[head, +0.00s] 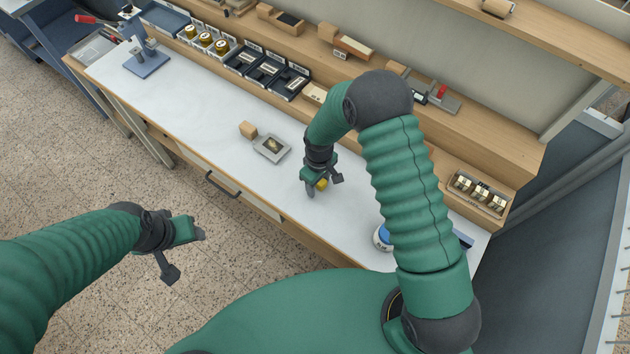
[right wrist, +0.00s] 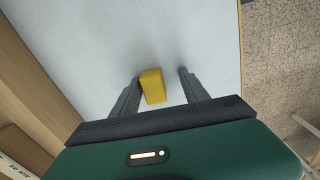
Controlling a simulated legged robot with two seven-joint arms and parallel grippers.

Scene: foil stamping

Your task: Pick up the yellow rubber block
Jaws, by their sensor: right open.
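The yellow rubber block (right wrist: 153,86) lies on the white worktop in the right wrist view, between the two fingers of my right gripper (right wrist: 160,82) and closer to the left one. In the head view only part of the yellow block (head: 321,185) shows beside the fingers of my right gripper (head: 324,186), which is open over the worktop. I cannot tell whether a finger touches the block. My left gripper (head: 184,257) is open and empty, out over the floor in front of the bench.
A grey plate (head: 272,148) and a wooden block (head: 248,130) lie left of my right gripper on the worktop (head: 190,105). A round blue and white item (head: 383,237) is partly behind my right arm. Black trays (head: 268,72) line the back. The middle left of the worktop is clear.

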